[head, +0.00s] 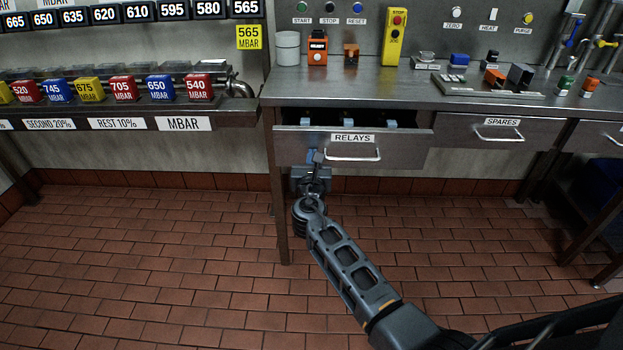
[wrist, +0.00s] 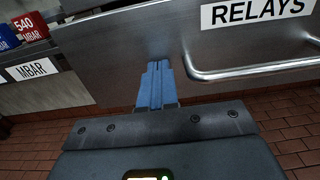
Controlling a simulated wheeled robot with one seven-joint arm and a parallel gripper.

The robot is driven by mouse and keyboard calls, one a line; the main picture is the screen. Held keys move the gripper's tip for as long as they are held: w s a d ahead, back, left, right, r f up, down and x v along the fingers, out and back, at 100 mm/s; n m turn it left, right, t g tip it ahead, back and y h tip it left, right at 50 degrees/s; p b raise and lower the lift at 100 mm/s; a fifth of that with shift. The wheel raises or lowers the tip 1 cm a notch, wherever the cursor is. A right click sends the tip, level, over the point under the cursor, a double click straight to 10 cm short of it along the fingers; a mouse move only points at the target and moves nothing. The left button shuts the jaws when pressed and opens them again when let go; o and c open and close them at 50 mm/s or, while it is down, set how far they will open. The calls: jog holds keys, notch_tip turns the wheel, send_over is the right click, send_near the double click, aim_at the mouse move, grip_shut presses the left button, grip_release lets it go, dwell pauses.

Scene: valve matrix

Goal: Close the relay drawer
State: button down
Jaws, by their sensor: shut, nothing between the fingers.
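The relay drawer (head: 400,150), labelled RELAYS, stands partly pulled out under the counter in the head view, with blue-topped items (head: 345,121) visible inside. Its grey front fills the upper part of the wrist view (wrist: 120,50). Its bar handle (head: 352,154) is at the right in the wrist view (wrist: 240,72). My gripper (head: 313,157) is in front of the drawer's left part, left of the handle. In the wrist view its blue fingers (wrist: 155,72) are together and empty, pointing at the drawer front. I cannot tell whether the fingertips touch it.
The SPARES drawer (head: 498,132) to the right is shut. A table leg (head: 277,210) stands just left of my gripper. The counter (head: 385,92) above holds an orange device (head: 317,49) and other items. The tiled floor (head: 150,260) in front is clear.

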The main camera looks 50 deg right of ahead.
jog(key=b+x, duration=0.4)
jog(key=x, duration=0.7)
jog(key=shift+w+d+f, duration=0.1)
jog(key=shift+d, duration=0.05)
jog(key=shift+w+d, duration=0.15)
jog(key=shift+w+d+r, duration=0.1)
jog(key=shift+r, duration=0.2)
